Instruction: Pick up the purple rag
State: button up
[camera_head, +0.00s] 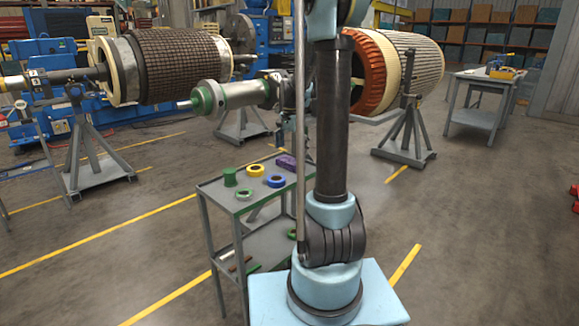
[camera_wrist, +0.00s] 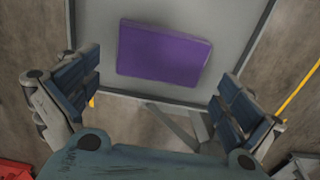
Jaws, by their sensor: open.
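The purple rag (camera_wrist: 165,53) is a flat, folded-looking rectangle. In the wrist view it lies on the grey top of a small table (camera_wrist: 232,32), near the table's edge. It also shows in the head view (camera_head: 286,162), at the back right of the tabletop and beside my arm. My gripper (camera_wrist: 162,80) is open and empty in the wrist view, its two fingers apart to the left and right of the rag's near side. The fingers do not appear to touch the rag. In the head view my arm hides much of the gripper.
A green cylinder (camera_head: 230,176), a yellow ring (camera_head: 255,170), a blue ring (camera_head: 276,181) and a green ring (camera_head: 244,194) share the tabletop. Large rotors on stands (camera_head: 404,148) stand behind. A grey workbench (camera_head: 476,118) is at the far right. Open floor lies left.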

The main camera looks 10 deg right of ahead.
aim_at(290, 160)
jog(key=shift+s+a+f, duration=0.1)
jog(key=shift+s+f, duration=0.05)
jog(key=shift+f, duration=0.95)
jog(key=shift+s+a+f, duration=0.1)
jog(key=shift+f, duration=1)
jog(key=c, duration=0.7)
jog(key=shift+c, duration=0.2)
jog(key=shift+r, duration=0.1)
notch_tip(290, 160, up, 10)
